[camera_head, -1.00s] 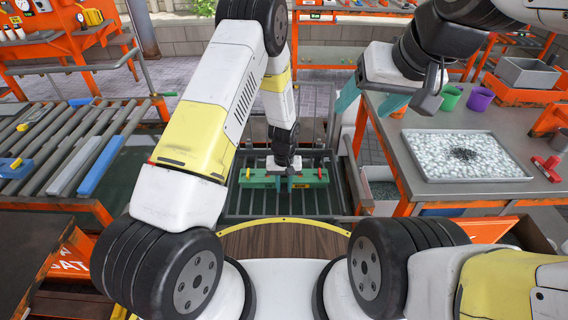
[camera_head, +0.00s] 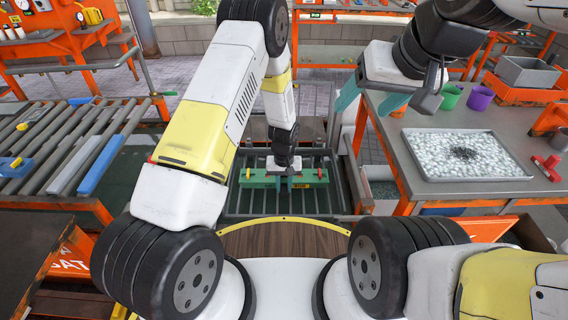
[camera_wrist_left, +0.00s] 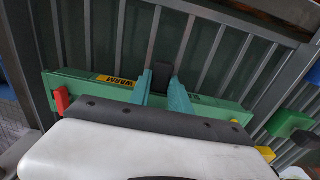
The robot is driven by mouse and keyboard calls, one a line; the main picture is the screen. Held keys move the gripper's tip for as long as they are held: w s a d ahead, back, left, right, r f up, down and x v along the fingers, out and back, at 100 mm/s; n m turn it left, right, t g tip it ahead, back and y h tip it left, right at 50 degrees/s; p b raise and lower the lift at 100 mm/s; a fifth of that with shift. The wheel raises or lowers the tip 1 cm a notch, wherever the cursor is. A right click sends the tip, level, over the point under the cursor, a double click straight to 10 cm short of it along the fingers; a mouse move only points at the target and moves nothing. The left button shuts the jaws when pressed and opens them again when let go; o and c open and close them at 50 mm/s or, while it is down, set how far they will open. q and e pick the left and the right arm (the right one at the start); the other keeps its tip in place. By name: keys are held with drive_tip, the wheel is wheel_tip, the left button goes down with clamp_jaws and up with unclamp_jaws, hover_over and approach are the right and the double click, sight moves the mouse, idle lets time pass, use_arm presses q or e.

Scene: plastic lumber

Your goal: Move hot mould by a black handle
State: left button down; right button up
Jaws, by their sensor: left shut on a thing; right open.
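The mould is a long green bar (camera_head: 258,183) lying across a metal grate in the middle of the head view. It also shows in the left wrist view (camera_wrist_left: 72,82), with a yellow "WARM" label, a red block at its left end and a yellow one at its right. My left gripper (camera_head: 288,182) reaches down over its middle. In the left wrist view my left gripper's teal fingers (camera_wrist_left: 160,92) are shut on the black handle (camera_wrist_left: 161,74), which stands between them. My right gripper (camera_head: 366,100) is open and empty, raised over the left edge of the right-hand table.
A slatted metal rack (camera_head: 240,205) lies under the mould. A roller conveyor (camera_head: 45,150) with blue bars is at left. The orange-framed table (camera_head: 400,165) at right holds a tray of pale beads (camera_head: 430,165), green and purple cups, and a red-handled piece (camera_head: 546,168).

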use_arm(q)
drive_tip(key=shift+f, duration=0.1)
idle(0.3)
drive_tip(key=c, duration=0.7)
unclamp_jaws()
drive_tip(key=shift+r, duration=3.45)
